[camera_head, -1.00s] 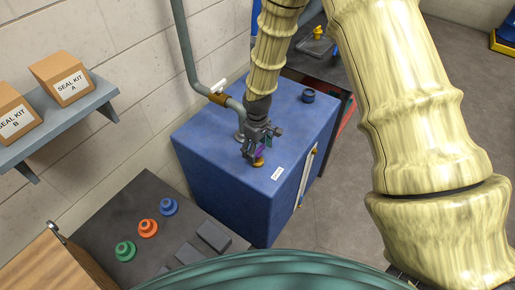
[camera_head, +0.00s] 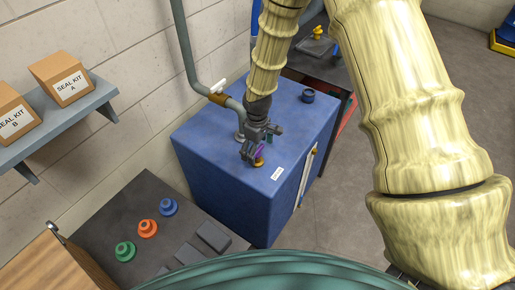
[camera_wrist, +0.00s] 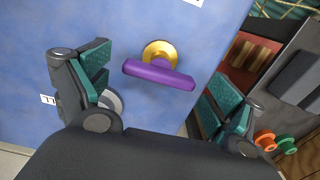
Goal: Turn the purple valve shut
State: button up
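The purple valve handle (camera_wrist: 160,74) is a flat bar on a brass stem (camera_wrist: 160,52) on top of the blue tank (camera_wrist: 25,60). In the wrist view the bar runs nearly crosswise, its right end slightly lower. My gripper (camera_wrist: 160,80) is open, with one green-padded finger on each side of the handle and a visible gap to both ends. In the head view my gripper (camera_head: 260,146) is low over the tank top and partly hides the purple handle (camera_head: 258,151). Whether the fingertips reach down to handle height is unclear.
A grey pipe with a brass fitting and white lever (camera_head: 218,86) rises close behind my gripper. A dark round cap (camera_head: 308,96) stands on the tank's far right. A dark bench (camera_head: 110,215) with green, orange and blue stepped pieces is at left front.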

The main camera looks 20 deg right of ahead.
aim_at(258, 150)
jog(key=shift+r, duration=0.15)
notch_tip(258, 150, up, 12)
dwell(0.7)
jog(key=shift+f, duration=0.2)
dwell(0.3)
